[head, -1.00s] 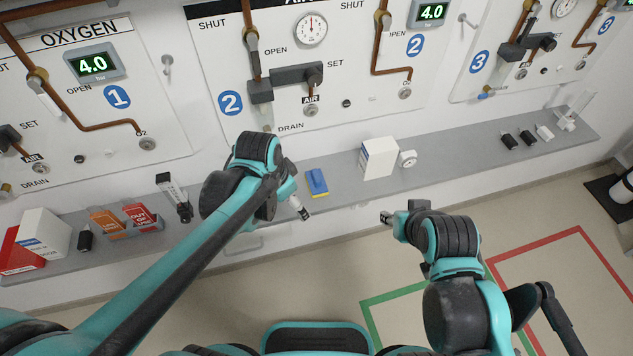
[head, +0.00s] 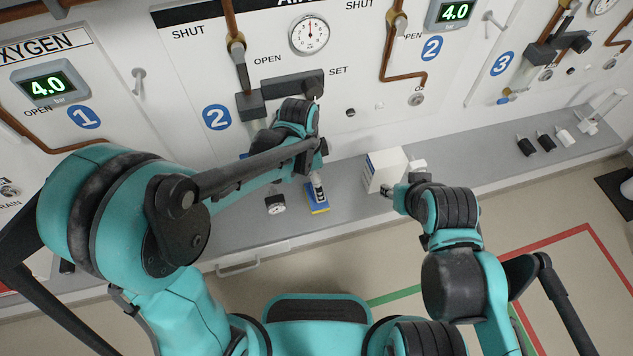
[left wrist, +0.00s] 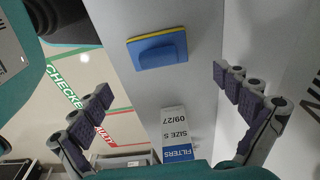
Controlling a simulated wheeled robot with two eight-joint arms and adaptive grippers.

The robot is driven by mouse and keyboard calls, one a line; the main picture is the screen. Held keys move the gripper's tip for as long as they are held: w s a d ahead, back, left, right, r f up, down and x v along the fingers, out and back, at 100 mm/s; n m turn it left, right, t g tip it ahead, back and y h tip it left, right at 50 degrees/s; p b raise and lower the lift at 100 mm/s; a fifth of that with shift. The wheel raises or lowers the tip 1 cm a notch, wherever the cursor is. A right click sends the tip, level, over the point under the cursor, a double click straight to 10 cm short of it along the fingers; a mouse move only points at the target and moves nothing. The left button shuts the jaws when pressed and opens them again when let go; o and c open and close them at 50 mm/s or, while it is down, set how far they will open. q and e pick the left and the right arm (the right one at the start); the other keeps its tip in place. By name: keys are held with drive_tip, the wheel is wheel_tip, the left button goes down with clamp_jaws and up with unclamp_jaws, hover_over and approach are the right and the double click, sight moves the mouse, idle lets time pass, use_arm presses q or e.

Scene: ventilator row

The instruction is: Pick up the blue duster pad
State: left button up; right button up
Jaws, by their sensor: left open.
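The blue duster pad (head: 320,207) with a yellow edge lies on the grey shelf (head: 240,225). In the head view my left gripper (head: 318,188) is over it and hides part of it. In the left wrist view the pad (left wrist: 160,49) lies at top centre, in front of the open fingers of my left gripper (left wrist: 165,105).
The white filters box (head: 385,168) stands right of the pad and also shows in the left wrist view (left wrist: 175,135). The wall panel (head: 360,60) with pipes and valves rises behind.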

use_arm(q)
drive_tip(key=shift+w+f, duration=0.15)
drive_tip(key=shift+f, duration=0.1)
wheel_tip(320, 180, down, 3)
drive_tip(key=shift+d+r+b, duration=0.15)
drive_tip(key=shift+r+b, duration=0.05)
drive_tip(key=shift+b, duration=0.45)
wheel_tip(320, 180, down, 5)
drive_tip(key=shift+d+r+b, duration=0.1)
drive_tip(key=shift+d+b, duration=0.05)
drive_tip(key=shift+b, duration=1.1)
drive_tip(key=c, duration=1.1)
